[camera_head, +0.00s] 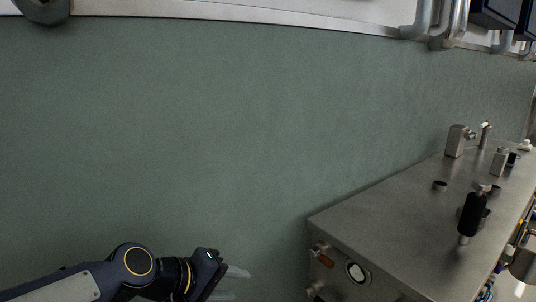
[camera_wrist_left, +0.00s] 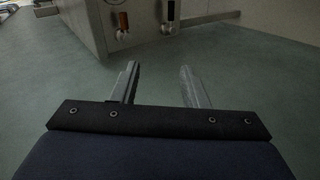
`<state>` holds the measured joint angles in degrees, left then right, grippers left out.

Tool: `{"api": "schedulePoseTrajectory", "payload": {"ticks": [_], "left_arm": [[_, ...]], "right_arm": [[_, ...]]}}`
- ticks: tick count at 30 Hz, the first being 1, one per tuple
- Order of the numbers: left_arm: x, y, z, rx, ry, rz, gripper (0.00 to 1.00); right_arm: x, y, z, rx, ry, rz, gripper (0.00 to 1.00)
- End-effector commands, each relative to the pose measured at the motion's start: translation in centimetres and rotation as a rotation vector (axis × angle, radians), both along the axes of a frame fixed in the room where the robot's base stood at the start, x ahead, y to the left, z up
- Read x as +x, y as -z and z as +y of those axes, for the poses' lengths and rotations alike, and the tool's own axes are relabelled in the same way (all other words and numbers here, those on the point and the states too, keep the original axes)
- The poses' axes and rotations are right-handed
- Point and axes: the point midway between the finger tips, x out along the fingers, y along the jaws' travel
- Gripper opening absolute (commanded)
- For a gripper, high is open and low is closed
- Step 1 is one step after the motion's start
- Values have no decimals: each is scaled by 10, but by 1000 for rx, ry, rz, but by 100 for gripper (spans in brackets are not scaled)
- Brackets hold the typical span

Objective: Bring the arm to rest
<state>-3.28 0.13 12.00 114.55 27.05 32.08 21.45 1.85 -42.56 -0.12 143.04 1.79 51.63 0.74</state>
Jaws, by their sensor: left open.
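My left arm comes in from the lower left in the head view. Its gripper (camera_head: 236,284) is held over the green floor, left of the steel cabinet. In the left wrist view the two fingers of the left gripper (camera_wrist_left: 160,88) stand apart with only bare floor between them. The left gripper is open and empty and touches nothing that I can see. My right gripper shows in neither view.
The steel cabinet (camera_head: 400,222) stands at the right, with a black-handled tool (camera_head: 472,212) and small metal fittings on top. Its front, with a gauge (camera_head: 358,272) and valves, also shows in the wrist view (camera_wrist_left: 92,22). The green floor (camera_head: 200,130) is clear.

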Motion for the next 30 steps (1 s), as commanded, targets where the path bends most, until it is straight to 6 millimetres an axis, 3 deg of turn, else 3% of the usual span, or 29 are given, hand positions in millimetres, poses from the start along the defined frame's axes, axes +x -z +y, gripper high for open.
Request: {"api": "schedulePoseTrajectory", "payload": {"ticks": [1,8,11,15,19,24,30], "left_arm": [[-6,-17,7,20,3,-11,41],[-45,-63,42,148,43,-58,41],[-71,-91,62,226,66,-80,41],[-119,-134,95,363,110,-105,41],[-159,-156,116,465,151,-111,41],[-191,-165,129,543,190,-109,41],[-201,-161,133,568,205,-106,41]], "right_arm": [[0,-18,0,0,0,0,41],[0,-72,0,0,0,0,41],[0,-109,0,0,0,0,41],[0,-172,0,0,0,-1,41],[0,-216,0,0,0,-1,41],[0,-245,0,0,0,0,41],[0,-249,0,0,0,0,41]]}}
